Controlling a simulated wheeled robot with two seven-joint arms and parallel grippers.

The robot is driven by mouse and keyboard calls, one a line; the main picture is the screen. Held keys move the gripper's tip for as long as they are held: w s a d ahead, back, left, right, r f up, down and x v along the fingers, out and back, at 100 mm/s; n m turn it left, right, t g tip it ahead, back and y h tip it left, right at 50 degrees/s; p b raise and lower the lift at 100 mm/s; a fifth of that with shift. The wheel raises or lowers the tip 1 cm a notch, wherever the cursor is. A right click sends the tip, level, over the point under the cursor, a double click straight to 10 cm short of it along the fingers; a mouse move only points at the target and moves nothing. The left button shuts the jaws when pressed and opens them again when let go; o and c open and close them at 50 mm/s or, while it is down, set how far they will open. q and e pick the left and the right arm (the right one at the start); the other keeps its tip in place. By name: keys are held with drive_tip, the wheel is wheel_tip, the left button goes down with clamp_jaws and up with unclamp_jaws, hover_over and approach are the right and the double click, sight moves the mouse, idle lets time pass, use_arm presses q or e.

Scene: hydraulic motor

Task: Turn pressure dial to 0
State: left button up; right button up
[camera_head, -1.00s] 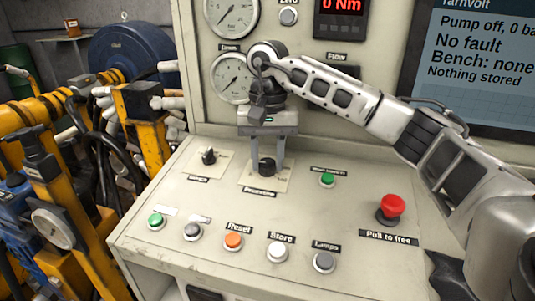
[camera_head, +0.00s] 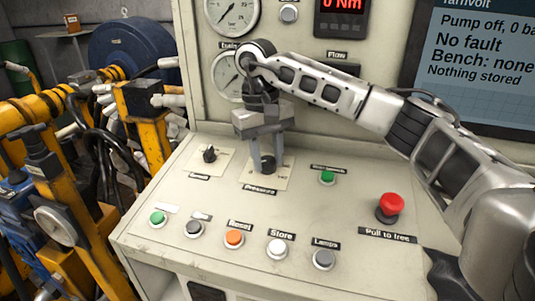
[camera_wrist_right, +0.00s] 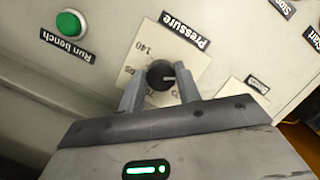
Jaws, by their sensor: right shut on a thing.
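The pressure dial (camera_head: 268,168) is a small black round knob on a pale scale plate labelled Pressure, on the sloping panel. It also shows in the right wrist view (camera_wrist_right: 159,75), with a light pointer mark towards the picture's right. The number 140 is readable on the plate; the other figures are partly hidden by the fingers. My right gripper (camera_head: 262,166) points down from above, its two fingers shut on either side of the knob; the wrist view shows the same grip (camera_wrist_right: 160,92). My left gripper is not in view.
A smaller black knob (camera_head: 209,155) sits left of the dial. A green button (camera_head: 327,177) and red mushroom button (camera_head: 391,207) lie to the right. Several buttons line the panel front, including an orange one (camera_head: 233,239). Gauges and a screen (camera_head: 480,65) stand behind.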

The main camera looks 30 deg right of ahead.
drive_tip(key=o, duration=1)
drive_tip(key=shift+r, duration=0.15)
use_arm(q)
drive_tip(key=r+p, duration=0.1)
drive_tip(key=p, duration=0.2)
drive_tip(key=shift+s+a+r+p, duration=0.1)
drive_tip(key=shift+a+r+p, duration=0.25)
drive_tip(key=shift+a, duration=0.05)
use_arm(e)
drive_tip(key=r, duration=0.5)
drive_tip(key=w+r, duration=0.1)
drive_tip(key=r, duration=0.4)
drive_tip(key=w+r, duration=0.1)
drive_tip(key=r, duration=0.4)
drive_tip(key=shift+w+a+r, duration=0.1)
drive_tip(key=shift+a+r, duration=0.15)
